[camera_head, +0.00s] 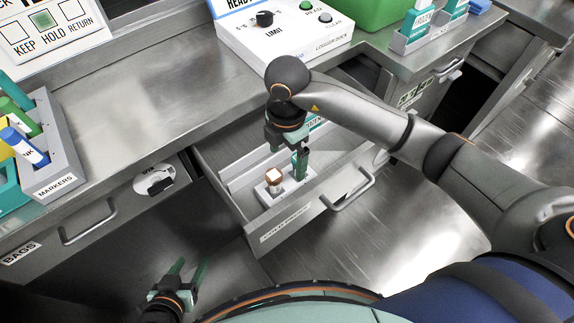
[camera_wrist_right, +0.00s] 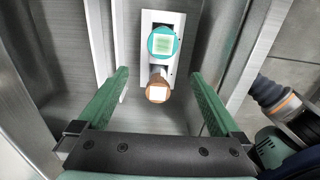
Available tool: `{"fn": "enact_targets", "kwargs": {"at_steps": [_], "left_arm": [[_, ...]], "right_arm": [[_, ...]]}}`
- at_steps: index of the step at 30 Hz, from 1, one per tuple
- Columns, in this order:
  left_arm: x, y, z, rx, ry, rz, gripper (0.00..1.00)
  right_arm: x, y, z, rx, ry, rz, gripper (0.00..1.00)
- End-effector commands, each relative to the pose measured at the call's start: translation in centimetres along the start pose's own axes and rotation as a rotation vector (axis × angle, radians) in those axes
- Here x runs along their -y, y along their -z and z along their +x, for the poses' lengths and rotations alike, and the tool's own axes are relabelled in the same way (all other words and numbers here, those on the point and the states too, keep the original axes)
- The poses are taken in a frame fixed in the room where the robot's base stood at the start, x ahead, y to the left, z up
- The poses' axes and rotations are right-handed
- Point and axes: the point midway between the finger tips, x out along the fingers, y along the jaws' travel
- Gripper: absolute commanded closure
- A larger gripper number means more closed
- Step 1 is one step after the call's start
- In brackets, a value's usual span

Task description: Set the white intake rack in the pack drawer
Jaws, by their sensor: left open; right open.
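The white intake rack (camera_head: 262,196) sits inside the open pack drawer (camera_head: 285,225), near its front panel. In the right wrist view the rack (camera_wrist_right: 147,22) is a narrow white block holding a teal-capped vial (camera_wrist_right: 163,43) and a brown-capped vial (camera_wrist_right: 157,92). The brown-capped vial (camera_head: 274,177) also shows in the head view. My right gripper (camera_head: 297,158) is open above the rack, its fingers apart on either side and not closed on it. It hides part of the rack in the head view. My left gripper (camera_head: 190,268) is open and empty, low at the front.
A grey marker holder (camera_head: 55,172) stands on the counter at left. A white control box (camera_head: 285,40) and a green bin (camera_head: 362,12) stand at the back. The bags drawer (camera_head: 85,222) is left of the open drawer. The middle of the counter is clear.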

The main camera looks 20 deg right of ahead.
Motion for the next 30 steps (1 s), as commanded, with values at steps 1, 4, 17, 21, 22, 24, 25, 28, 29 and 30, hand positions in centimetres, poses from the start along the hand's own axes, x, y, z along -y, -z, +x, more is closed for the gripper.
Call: {"fn": "enact_targets", "kwargs": {"at_steps": [1, 4, 17, 21, 22, 24, 25, 28, 29, 30], "left_arm": [[-0.1, 0.2, -0.1, -0.001, -0.001, 0.0, 0.41], [-0.1, 0.4, -0.2, -0.003, -0.001, 0.0, 0.41], [-0.1, 0.5, -0.2, -0.005, -0.002, 0.0, 0.41], [-0.1, 0.5, -0.2, -0.005, -0.002, 0.0, 0.41], [-0.1, 0.6, -0.3, -0.005, -0.002, 0.0, 0.41], [-0.2, 1.1, -0.7, -0.006, -0.001, 0.0, 0.41], [-0.2, 1.4, -1.0, -0.006, -0.001, 0.0, 0.41], [-0.1, 2.8, -2.4, -0.008, 0.005, -0.001, 0.41], [-0.1, 3.2, -2.8, -0.007, 0.008, -0.002, 0.41], [0.1, 3.8, -3.4, -0.009, 0.014, -0.002, 0.41]], "right_arm": [[0.0, 0.0, -1.0, 0.001, -0.002, 0.0, 0.0], [0.0, 0.0, -2.0, 0.001, 0.0, 0.001, 0.0], [0.0, 0.0, -2.5, 0.0, 0.001, 0.0, 0.0], [0.0, 0.0, -2.6, 0.0, 0.001, 0.0, 0.0], [0.0, 0.1, -2.7, -0.002, 0.001, -0.001, 0.0], [0.1, 0.3, -3.2, -0.015, 0.001, -0.01, 0.0], [0.1, 0.6, -3.6, -0.026, 0.001, -0.017, 0.0], [0.4, 2.0, -5.5, -0.092, 0.001, -0.061, 0.0], [0.6, 2.9, -6.1, -0.129, -0.001, -0.085, 0.0], [1.0, 4.6, -6.8, -0.208, -0.003, -0.131, 0.0]]}}
